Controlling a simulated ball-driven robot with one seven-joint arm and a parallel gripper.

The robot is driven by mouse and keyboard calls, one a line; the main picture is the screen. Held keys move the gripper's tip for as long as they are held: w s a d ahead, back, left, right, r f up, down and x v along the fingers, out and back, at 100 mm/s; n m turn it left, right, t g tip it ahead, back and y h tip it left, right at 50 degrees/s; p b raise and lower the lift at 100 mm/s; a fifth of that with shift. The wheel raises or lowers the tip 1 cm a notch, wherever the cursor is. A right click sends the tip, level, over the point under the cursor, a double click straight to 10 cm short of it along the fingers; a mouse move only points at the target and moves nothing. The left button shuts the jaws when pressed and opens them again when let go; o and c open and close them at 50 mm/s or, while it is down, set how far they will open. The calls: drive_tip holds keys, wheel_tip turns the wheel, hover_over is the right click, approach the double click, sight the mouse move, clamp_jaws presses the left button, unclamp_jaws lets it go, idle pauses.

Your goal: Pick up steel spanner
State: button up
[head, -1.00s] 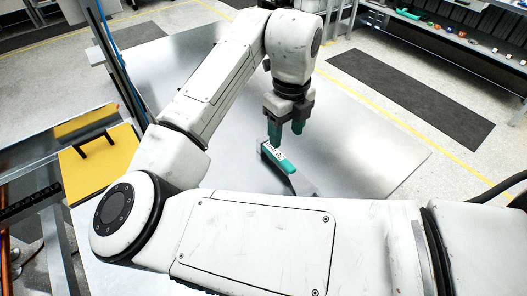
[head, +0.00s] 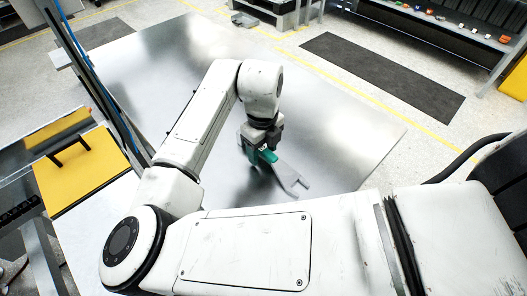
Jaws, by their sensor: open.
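The steel spanner (head: 289,178) lies on the bright metal table. Its grey open-jawed head points to the lower right in the head view. Its green handle end is mostly covered by my gripper (head: 262,154). My gripper points down at the handle and is open. Its fingertips are low at the handle, largely hidden by the gripper body and hard to tell from the green handle. I cannot tell whether they touch it.
The metal table (head: 340,125) is otherwise clear around the spanner. A yellow panel with a black handle (head: 80,170) stands at the left, beside a post (head: 88,75). A shelf with small parts (head: 450,30) is at the back right. A dark mat (head: 385,75) lies on the floor.

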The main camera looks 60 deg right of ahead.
drive_tip(key=shift+c, duration=0.3)
clamp_jaws()
idle(0.3)
